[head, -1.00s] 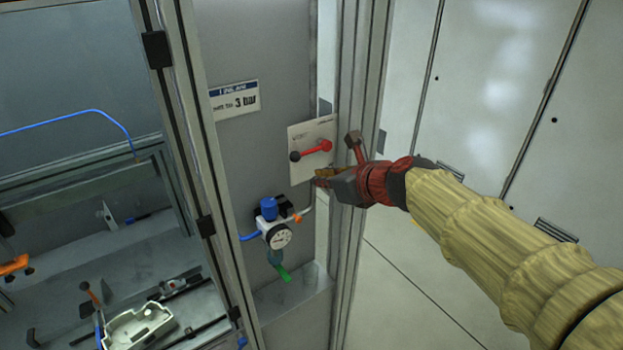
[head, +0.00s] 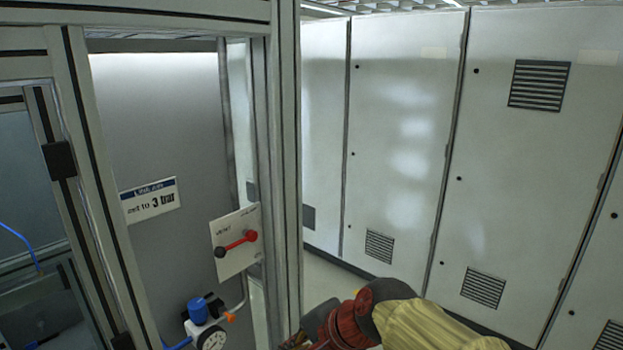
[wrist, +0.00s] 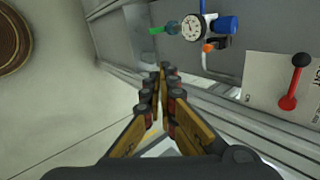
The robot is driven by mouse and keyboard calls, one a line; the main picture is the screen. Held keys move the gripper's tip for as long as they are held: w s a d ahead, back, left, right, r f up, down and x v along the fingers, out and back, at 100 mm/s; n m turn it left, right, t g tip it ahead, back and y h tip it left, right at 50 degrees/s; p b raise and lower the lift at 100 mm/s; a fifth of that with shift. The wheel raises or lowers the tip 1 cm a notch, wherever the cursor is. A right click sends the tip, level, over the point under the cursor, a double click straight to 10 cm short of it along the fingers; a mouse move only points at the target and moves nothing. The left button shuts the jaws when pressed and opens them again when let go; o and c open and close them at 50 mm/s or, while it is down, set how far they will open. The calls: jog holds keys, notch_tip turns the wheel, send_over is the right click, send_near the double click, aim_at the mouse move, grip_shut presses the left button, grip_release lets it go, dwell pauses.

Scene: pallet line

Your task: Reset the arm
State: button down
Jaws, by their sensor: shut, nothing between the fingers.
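My gripper (wrist: 163,78) is in the middle of the wrist view, its two fingers together with nothing between them. In the head view my gripper (head: 290,342) shows only in part at the bottom edge, below and to the right of the valve plate. The white valve plate (head: 228,262) carries a lever (head: 236,243) with a red end and a black end; the lever also shows at the right of the wrist view (wrist: 295,80). My gripper is apart from the lever and the plate.
A pressure gauge (head: 213,340) with a blue-topped regulator (head: 199,311) sits low on the grey panel. A frame post (head: 284,170) stands beside the plate. White cabinets (head: 400,140) line the right, with clear floor before them.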

jog(key=s+d+f+n+h+b, duration=0.2)
jog(key=s+d+f+n, duration=0.1)
jog(key=s+d, duration=0.2)
jog(key=s+d+f+n+h+b, duration=0.2)
jog(key=s+d+f+n+b, duration=0.1)
jog(key=d, duration=0.7)
jog(key=s+d+f+n+h+b, duration=0.2)
jog(key=s+d+f+n, duration=0.1)
jog(key=s+d, duration=0.3)
jog(key=shift+s+d+f+t+b, duration=0.35)
jog(key=shift+d+f, duration=0.4)
jog(key=shift+d, duration=0.25)
jog(key=shift+a, duration=0.1)
